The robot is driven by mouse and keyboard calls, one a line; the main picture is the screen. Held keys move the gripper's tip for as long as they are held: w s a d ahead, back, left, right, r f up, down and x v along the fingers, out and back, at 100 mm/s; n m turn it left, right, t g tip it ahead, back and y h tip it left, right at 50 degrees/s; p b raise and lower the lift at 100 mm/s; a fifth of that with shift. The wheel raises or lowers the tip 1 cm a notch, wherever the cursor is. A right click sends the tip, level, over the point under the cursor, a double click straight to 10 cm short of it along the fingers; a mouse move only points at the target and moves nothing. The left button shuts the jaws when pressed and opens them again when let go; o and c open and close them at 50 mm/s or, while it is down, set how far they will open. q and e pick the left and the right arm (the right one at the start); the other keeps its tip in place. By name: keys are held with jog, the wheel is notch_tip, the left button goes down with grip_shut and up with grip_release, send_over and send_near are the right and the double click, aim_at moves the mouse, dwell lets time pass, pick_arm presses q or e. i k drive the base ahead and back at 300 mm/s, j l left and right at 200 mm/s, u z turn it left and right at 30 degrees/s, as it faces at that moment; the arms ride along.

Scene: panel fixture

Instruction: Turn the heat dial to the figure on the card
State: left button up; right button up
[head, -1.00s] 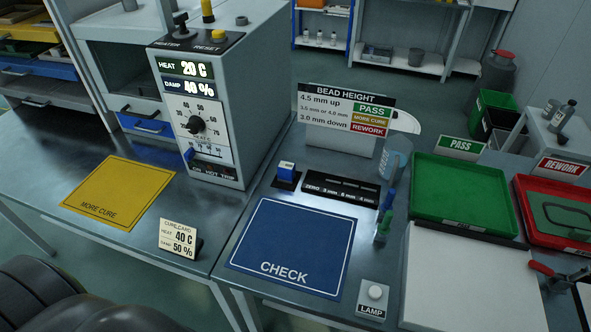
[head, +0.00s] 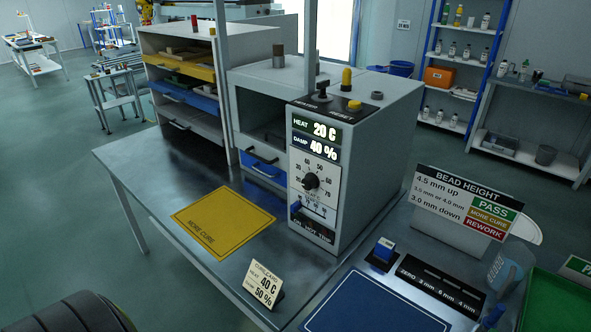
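The control cabinet (head: 375,150) stands on the bench right of centre. Its front carries a round black dial (head: 311,181) on a white numbered scale; the lettering under the scale is too small to read, so I cannot tell from it which figure the dial sets. The lit display above (head: 316,137) reads HEAT 20 C and DAMP 40 %. The cure card (head: 265,285) leans on a small stand at the bench's front edge and reads HEAT 40 C, DAMP 50 %. Neither of my grippers is in view, and nothing touches the dial.
A yellow MORE CURE mat (head: 223,221) lies left of the cabinet. A blue mat (head: 375,307) and the BEAD HEIGHT sign (head: 465,205) are to the right. A black lever (head: 323,91) and a yellow button (head: 354,105) stand on the cabinet top. The space before the dial is clear.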

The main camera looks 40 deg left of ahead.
aim_at(310, 182)
jog(key=u, duration=1.05)
